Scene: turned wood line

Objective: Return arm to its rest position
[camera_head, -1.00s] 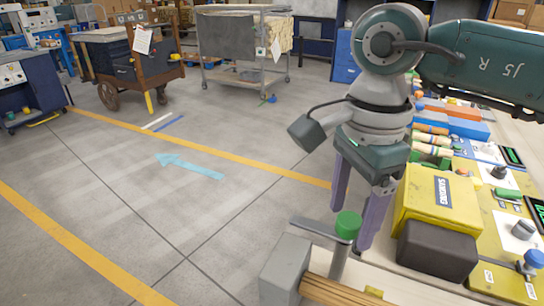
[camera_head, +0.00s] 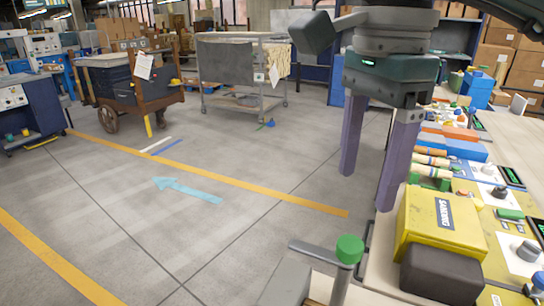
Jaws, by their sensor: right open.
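My right gripper (camera_head: 366,192) hangs at the upper right of the head view, its two purple fingers pointing down and spread apart with nothing between them. It is in front of the left edge of the workbench, with floor showing behind and between its fingers. Its arm comes in from the top right, and most of that arm is out of the frame. My left gripper is not in view.
The yellow Sanding box (camera_head: 432,222) and a dark block (camera_head: 440,274) sit on the bench near the right gripper. A green-capped metal handle (camera_head: 349,250) stands at the front. Several turned wood pieces (camera_head: 432,162) lie behind.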

